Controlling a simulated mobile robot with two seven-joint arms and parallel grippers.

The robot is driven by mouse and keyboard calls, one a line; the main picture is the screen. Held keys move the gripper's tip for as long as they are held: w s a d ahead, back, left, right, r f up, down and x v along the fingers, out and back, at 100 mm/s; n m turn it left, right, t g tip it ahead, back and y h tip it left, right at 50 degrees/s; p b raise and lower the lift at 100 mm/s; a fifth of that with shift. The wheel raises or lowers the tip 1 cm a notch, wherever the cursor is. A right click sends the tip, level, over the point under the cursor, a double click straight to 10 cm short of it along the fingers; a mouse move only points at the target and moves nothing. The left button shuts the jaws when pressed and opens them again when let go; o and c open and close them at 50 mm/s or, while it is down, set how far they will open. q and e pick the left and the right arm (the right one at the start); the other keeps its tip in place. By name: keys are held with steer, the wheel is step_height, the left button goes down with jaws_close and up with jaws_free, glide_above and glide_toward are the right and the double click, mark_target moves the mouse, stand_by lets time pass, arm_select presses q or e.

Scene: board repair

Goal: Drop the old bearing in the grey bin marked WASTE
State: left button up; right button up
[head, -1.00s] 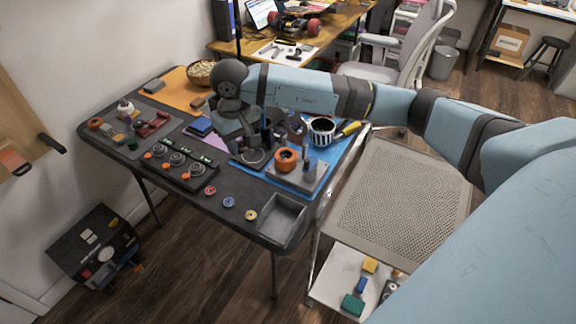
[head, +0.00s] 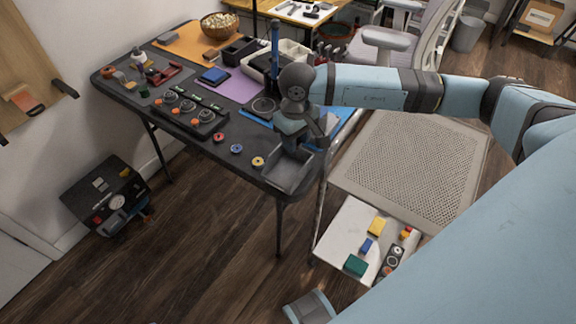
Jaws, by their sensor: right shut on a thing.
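A shallow grey open bin (head: 288,174) sits at the near right corner of the dark table. No marking on it is legible. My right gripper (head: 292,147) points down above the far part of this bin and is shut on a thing. The hand hides what it holds, so the old bearing cannot be made out. The gripper covers part of the bin's far side, and the visible bin floor looks empty.
Red, blue and yellow rings (head: 236,149) lie left of the bin. A dark block with several round parts (head: 187,108) lies farther left. A blue mat (head: 342,121) shows behind the hand. A cart with a perforated top (head: 410,160) stands right of the table.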

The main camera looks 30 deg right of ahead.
steer(key=shift+f, duration=0.25)
steer(key=o, duration=1)
steer(key=shift+r, duration=0.1)
steer(key=shift+r, duration=0.3)
step_height(320, 180, up, 13)
